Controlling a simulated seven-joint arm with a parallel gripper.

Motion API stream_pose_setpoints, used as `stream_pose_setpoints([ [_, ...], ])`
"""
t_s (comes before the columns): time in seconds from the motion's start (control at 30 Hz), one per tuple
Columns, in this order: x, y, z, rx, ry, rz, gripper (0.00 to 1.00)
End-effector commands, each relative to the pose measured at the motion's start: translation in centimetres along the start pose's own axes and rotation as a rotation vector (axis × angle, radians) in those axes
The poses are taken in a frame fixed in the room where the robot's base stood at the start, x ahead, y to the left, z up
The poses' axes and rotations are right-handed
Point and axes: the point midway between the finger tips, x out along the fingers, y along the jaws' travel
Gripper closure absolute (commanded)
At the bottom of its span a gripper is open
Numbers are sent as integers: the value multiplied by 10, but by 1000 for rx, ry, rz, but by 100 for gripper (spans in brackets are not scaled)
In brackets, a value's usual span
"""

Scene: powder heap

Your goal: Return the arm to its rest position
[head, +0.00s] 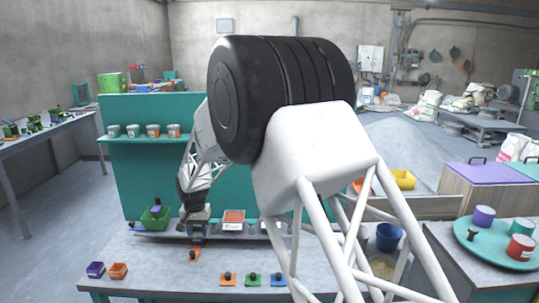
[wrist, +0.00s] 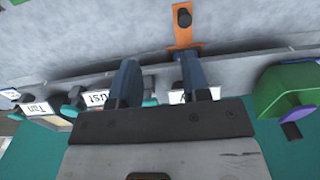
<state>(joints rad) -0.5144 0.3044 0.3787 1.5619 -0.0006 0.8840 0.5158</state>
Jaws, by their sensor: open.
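My gripper (head: 197,238) hangs in front of the teal panel, near the back edge of the grey bench (head: 150,262). In the wrist view my gripper (wrist: 158,65) shows two blue-grey fingers apart with nothing between them. An orange plate with a black knob (wrist: 183,28) lies on the bench just beyond the right fingertip. It also shows in the head view (head: 194,256), just below the gripper. My white and black arm links cover the middle of the head view and hide part of the bench.
A green bin (head: 155,218) with a purple piece stands left of the gripper. Labelled trays, one with rust powder (head: 234,216), line the back edge. Small purple (head: 95,269) and orange (head: 118,270) boxes sit front left. A teal round tray (head: 493,243) with cups stands right.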

Motion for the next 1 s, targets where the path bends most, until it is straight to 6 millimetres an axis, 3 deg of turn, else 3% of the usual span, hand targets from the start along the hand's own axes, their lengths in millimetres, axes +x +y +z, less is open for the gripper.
stream_pose_setpoints([
  [0.47, -98, 118, 48, 6, 42, -16, 57],
  [1.0, -176, 241, 139, 11, 92, -22, 57],
])
